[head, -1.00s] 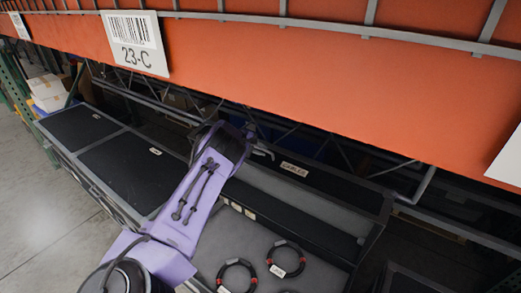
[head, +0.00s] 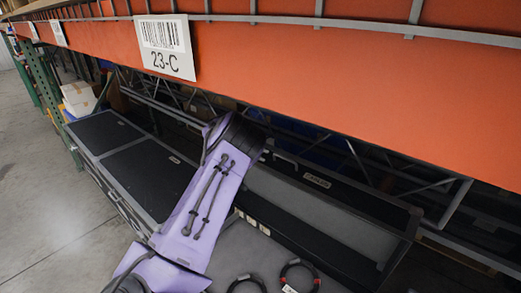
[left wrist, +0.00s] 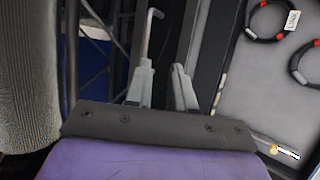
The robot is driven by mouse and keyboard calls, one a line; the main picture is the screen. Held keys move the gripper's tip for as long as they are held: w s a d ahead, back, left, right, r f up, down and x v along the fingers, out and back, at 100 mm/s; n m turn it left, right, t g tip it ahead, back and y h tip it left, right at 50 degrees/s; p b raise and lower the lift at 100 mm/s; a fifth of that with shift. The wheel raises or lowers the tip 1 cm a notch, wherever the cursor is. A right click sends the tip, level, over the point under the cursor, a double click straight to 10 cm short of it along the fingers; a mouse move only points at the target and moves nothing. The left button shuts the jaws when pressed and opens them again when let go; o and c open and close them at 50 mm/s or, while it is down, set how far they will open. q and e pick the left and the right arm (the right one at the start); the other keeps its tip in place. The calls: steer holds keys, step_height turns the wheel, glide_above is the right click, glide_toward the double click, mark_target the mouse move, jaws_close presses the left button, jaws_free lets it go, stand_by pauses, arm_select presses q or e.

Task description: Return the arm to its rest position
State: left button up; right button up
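A thin hooked rod (left wrist: 147,35) rises from the left finger. The gripper is beside the grey tray, not over the cable rings. My right gripper is not in view.
Black cable rings with red bands (head: 300,277) lie on a grey tray surface (head: 250,252); they also show in the left wrist view (left wrist: 268,20). An orange shelf beam (head: 330,85) with a 23-C label (head: 165,47) crosses above the arm. Floor (head: 45,215) at left is clear.

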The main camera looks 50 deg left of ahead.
arm_select(q)
steer(key=shift+s, duration=0.1)
stand_by(0.3)
steer(key=s+d+f+m+y+b, duration=0.1)
steer(key=s+d+f+m+y, duration=0.25)
steer(key=f, duration=0.35)
steer(key=s+d+f+m+t+y+b, duration=0.1)
steer(key=s+d+f+m+y, duration=0.2)
steer(key=f, duration=0.4)
steer(key=s+d+f+m+y+b, duration=0.1)
steer(key=s+d+f+m, duration=0.25)
steer(key=f, duration=0.45)
steer(key=s+d+f+g+b, duration=0.1)
steer(key=s+d+f+g, duration=0.1)
steer(key=s+d+f, duration=0.2)
steer(key=s+d+f+g+b, duration=0.1)
steer(key=s+d+f+g, duration=0.2)
steer(key=s+d, duration=0.6)
steer(key=s+d+f+m+g+b, duration=0.1)
steer(key=s+d+f, duration=0.4)
steer(key=s, duration=0.7)
steer(key=shift+s+d+f+g+b, duration=0.2)
steer(key=shift+d+f+g+b, duration=0.2)
steer(key=shift+d+g+b, duration=0.35)
